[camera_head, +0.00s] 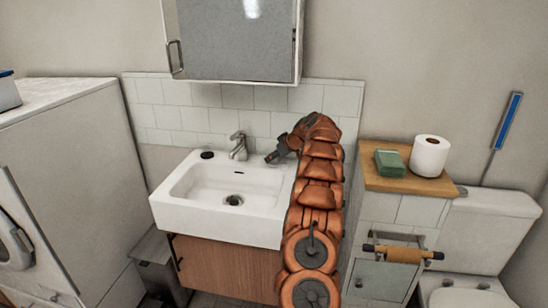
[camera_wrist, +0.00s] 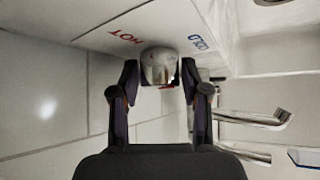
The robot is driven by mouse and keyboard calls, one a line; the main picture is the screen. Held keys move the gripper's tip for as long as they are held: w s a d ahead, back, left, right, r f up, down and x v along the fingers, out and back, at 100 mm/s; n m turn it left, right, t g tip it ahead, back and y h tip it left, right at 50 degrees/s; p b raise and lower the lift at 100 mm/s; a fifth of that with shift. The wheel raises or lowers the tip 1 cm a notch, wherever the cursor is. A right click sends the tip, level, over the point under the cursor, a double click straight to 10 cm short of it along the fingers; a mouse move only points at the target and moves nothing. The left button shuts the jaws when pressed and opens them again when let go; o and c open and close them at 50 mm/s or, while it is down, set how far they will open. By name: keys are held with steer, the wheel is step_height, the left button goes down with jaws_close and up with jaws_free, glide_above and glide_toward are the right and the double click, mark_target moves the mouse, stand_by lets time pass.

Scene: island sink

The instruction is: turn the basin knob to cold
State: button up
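The basin knob is the metal top of the faucet (camera_head: 239,146), which stands at the back of the white basin (camera_head: 180,215) in the head view. In the wrist view the knob (camera_wrist: 160,64) is a rounded silver end, with a small red mark below it. A red HOT label (camera_wrist: 125,37) lies to its left and a blue COLD label (camera_wrist: 197,42) to its right. My gripper (camera_head: 271,157) is just right of the faucet, apart from it. In the wrist view my gripper (camera_wrist: 160,75) is open, its fingers on either side of the knob, with gaps showing.
A dark round item (camera_head: 207,154) sits on the basin's back left corner. The mirror cabinet (camera_head: 235,40) hangs above. A wooden-topped cabinet (camera_head: 408,184) at the right bears a green block (camera_head: 390,163) and a paper roll (camera_head: 429,156). Tiled wall is close behind.

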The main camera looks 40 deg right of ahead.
steer(key=c, duration=0.7)
steer(key=shift+c, duration=0.2)
steer(key=shift+m+h+b, duration=0.3)
steer(key=shift+m+b, duration=0.1)
steer(key=shift+b, duration=0.2)
steer(key=shift+f+b, duration=0.1)
steer(key=shift+b, duration=0.2)
steer(key=shift+m+h+b, duration=0.4)
steer(key=shift+m+h, duration=0.4)
steer(key=shift+m, duration=0.2)
steer(key=shift+r+m+h+p, duration=0.3)
steer(key=shift+m+h+p, duration=0.25)
steer(key=shift+m, duration=0.25)
steer(key=shift+f+m+g+h+p, duration=0.1)
steer(key=shift+m+g+h+p, duration=0.25)
steer(key=shift+m+h, duration=0.15)
steer(key=shift+f, duration=0.1)
